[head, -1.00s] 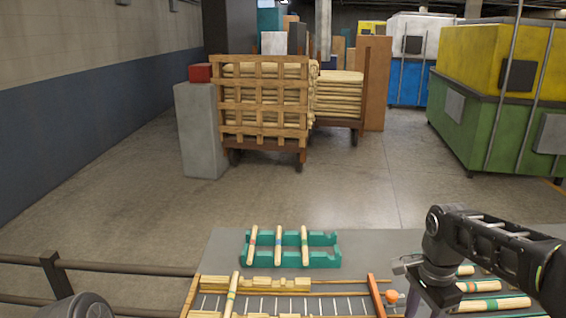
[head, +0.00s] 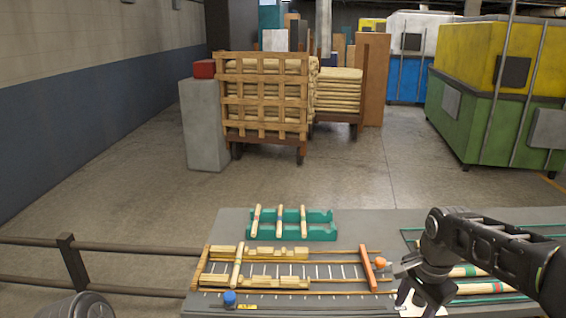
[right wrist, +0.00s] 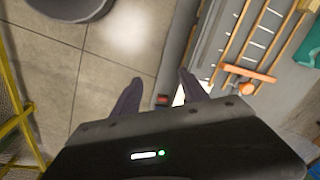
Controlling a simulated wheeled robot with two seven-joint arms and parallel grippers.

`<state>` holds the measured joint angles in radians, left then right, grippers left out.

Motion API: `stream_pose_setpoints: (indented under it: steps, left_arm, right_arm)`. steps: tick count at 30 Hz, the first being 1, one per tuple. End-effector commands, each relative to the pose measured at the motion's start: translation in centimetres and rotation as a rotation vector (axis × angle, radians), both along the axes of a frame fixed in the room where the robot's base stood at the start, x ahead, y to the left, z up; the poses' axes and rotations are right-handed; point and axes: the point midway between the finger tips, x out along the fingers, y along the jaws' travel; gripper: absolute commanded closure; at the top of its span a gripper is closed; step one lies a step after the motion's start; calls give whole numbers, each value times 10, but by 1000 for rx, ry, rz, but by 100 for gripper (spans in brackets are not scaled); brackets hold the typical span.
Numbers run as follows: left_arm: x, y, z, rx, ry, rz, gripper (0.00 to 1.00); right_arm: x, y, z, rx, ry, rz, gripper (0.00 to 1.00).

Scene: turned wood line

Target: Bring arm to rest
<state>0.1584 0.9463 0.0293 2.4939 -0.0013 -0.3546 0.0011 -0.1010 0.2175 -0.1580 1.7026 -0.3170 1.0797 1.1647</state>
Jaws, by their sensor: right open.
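My right gripper (head: 420,300) hangs at the lower right of the head view, over the near right part of the grey table (head: 345,300). In the right wrist view its two dark fingers (right wrist: 160,84) are spread apart with nothing between them. Bare floor and the table edge show beyond them. The head view does not show the fingertips clearly. My left gripper is not in view.
The table holds a wooden frame (head: 368,268) with an orange knob (head: 380,262), a teal rack (head: 325,230) with three banded spindles and a blue-capped item (head: 229,298). Banded spindles (head: 485,288) lie beside my right arm. A railing (head: 130,247) stands left.

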Motion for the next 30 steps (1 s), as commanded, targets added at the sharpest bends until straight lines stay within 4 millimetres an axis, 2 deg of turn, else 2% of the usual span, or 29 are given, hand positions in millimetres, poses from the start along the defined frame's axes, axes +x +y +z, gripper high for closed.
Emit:
stream_pose_setpoints:
  steps: [5,8,11,14,17,18,20,21,25,27,30]
  left_arm:
    - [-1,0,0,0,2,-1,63]
    - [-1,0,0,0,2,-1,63]
    - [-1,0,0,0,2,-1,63]
    - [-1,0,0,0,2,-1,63]
    - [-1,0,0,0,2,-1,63]
    - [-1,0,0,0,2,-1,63]
    - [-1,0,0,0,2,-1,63]
    - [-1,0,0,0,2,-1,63]
    - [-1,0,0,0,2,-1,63]
    - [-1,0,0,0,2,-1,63]
    - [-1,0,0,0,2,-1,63]
  right_arm:
    - [23,20,-13,9,-119,174,48]
    - [35,39,-33,11,-188,302,48]
    - [42,64,-63,10,-253,441,48]
    - [38,95,-113,9,-313,605,48]
    - [13,130,-180,8,-359,771,48]
    - [-4,142,-207,8,-369,827,48]
    - [-35,157,-243,11,-371,894,48]
    - [-58,166,-265,19,-363,928,48]
    - [-139,187,-316,70,-295,984,48]
    - [-177,195,-332,114,-240,979,48]
    - [-218,204,-345,175,-166,977,48]
